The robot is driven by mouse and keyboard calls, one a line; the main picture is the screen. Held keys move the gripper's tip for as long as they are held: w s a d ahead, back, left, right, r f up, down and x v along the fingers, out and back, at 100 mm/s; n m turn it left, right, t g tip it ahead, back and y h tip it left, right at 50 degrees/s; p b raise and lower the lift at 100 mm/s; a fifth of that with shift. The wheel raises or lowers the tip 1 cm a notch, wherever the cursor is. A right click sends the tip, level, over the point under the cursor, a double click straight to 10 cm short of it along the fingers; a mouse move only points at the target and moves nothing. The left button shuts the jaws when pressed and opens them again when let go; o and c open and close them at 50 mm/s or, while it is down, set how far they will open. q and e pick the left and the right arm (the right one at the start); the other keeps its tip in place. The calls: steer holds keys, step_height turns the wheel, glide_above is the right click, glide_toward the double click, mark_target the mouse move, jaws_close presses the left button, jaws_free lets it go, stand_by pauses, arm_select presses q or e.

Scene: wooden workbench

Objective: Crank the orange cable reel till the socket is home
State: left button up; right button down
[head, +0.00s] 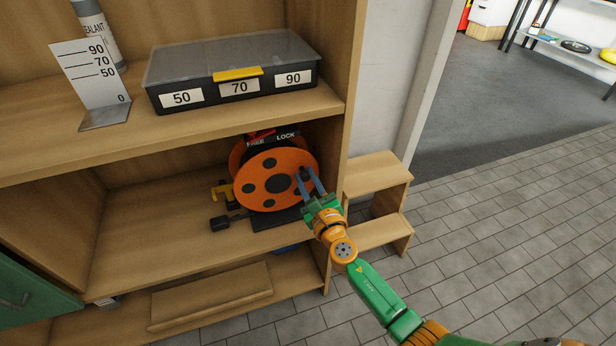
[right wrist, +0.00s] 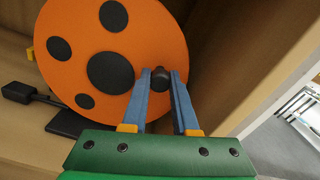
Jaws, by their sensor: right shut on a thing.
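The orange cable reel (head: 262,184) stands upright on the middle shelf, its round side with dark holes facing me. It also shows in the right wrist view (right wrist: 134,38). My right gripper (head: 307,178) is at the reel's right edge, its blue fingers shut on a small dark crank knob (right wrist: 160,78). A black socket (head: 219,223) lies on the shelf to the left of the reel, near a yellow bracket (head: 222,192). A dark piece marked LOCK (head: 286,136) with a red part sits on top of the reel. My left gripper is not in view.
The shelf above holds a dark box (head: 230,107) labelled 50, 70 and 90, a marked white gauge plate (head: 93,75) and a sealant tube (head: 95,30). The cabinet's side wall (head: 340,130) is close to my right gripper. A small wooden step (head: 378,170) stands outside it.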

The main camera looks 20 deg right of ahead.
mark_target(275, 163)
steer(key=r+n+p, duration=0.1)
steer(key=a+r+n+p, duration=0.1)
steer(key=shift+n, duration=0.4)
steer(key=a+n+p, duration=0.1)
steer(key=a+r+n+p, duration=0.1)
steer(key=n+p, duration=0.1)
steer(key=shift+r+n, duration=0.1)
steer(key=shift+n, duration=0.2)
steer(key=n, duration=0.1)
steer(key=a+n+p, duration=0.1)
steer(key=shift+a+r+n, duration=0.15)
steer(key=shift+r+n, duration=0.1)
steer(key=shift+n, duration=0.05)
steer(key=shift+s+a+n+p, duration=0.1)
steer(key=shift+a+n+p, duration=0.75)
steer(key=shift+n, duration=0.65)
steer(key=shift+a, duration=0.1)
steer(key=shift+f, duration=0.1)
steer(key=c, duration=0.7)
jaws_free()
